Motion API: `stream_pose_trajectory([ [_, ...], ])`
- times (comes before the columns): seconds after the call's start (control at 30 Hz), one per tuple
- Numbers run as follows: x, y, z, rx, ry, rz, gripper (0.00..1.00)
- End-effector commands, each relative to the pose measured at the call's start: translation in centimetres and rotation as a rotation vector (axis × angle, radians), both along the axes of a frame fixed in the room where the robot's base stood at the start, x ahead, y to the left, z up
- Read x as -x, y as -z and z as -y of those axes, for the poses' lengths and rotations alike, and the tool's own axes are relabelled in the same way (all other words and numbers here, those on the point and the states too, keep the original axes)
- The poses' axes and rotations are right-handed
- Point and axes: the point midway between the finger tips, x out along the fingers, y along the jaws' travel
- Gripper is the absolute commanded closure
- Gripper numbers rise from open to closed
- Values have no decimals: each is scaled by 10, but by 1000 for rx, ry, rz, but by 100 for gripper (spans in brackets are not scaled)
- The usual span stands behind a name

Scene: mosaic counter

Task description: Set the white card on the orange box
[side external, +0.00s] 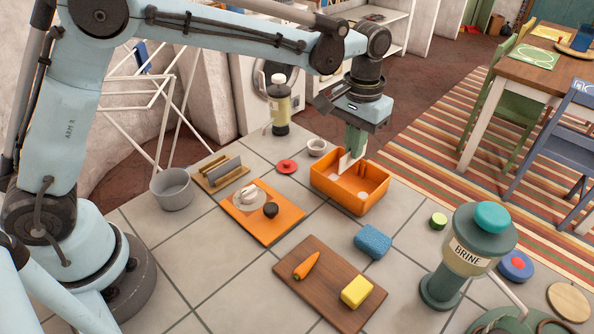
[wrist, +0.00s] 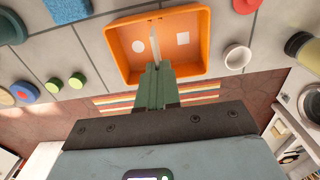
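The orange box (side external: 340,196) is an open-topped bin on the tiled counter; it also shows in the wrist view (wrist: 118,62). The white card (side external: 346,163) is upright between the green fingers of my gripper (side external: 355,150), seen nearly edge-on in the wrist view (wrist: 155,45). My gripper points down over the box and is shut on the card. The card's lower edge appears at or inside the box opening; I cannot tell whether it touches the floor. Two pale patches (wrist: 182,38) show inside the box.
A small white cup (side external: 317,147) and a red disc (side external: 287,167) are left of the box. A blue sponge (side external: 373,242) lies in front, near a cutting board (side external: 322,288) with a carrot and yellow block. A brine dispenser (side external: 466,250) stands at the right.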

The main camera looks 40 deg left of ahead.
Motion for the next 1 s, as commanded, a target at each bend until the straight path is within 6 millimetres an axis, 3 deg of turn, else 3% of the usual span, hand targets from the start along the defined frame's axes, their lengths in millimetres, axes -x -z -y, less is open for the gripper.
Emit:
stream_pose_trajectory([
  [0.5,0,39,0,0,0,0,100],
  [1.0,0,42,0,0,0,0,100],
])
